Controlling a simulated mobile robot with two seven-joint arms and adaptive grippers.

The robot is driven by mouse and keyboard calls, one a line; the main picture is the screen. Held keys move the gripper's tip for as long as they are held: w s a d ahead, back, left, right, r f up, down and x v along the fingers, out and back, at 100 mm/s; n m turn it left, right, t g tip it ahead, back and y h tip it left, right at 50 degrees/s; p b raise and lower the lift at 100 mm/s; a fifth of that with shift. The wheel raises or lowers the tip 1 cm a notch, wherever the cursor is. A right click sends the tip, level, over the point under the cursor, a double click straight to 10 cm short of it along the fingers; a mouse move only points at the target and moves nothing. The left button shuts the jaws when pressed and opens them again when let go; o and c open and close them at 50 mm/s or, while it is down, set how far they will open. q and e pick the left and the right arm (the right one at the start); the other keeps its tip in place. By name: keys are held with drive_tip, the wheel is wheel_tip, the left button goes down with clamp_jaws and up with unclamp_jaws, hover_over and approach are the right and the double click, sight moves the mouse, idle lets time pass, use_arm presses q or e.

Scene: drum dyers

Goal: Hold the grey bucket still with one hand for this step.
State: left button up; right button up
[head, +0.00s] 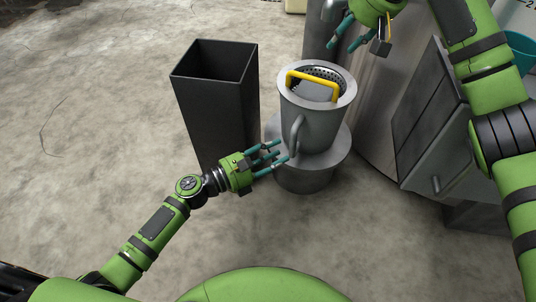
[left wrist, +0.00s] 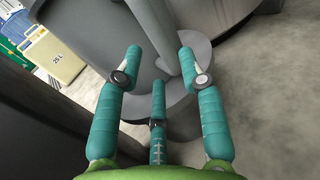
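The grey bucket (head: 311,125) stands upright on a round grey stand (head: 305,178). A perforated insert with a yellow handle (head: 312,82) sits in its mouth. Its side handle (head: 296,134) faces my left gripper (head: 273,156). In the left wrist view, the handle (left wrist: 183,45) runs between the spread teal fingertips of my left gripper (left wrist: 162,70). Those fingers are open, and I see no closed grip; whether any finger touches the handle I cannot tell. My right gripper (head: 346,36) is open and empty, above and to the right of the bucket.
A tall dark open bin (head: 215,110) stands just left of the bucket. A grey metal machine with a slanted panel (head: 428,115) stands to the right. A teal container (head: 520,52) is at the right edge. The concrete floor at left is clear.

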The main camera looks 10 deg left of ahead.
sight(292, 145)
use_arm(q)
drive_tip(key=shift+x, duration=2.7)
clamp_jaws()
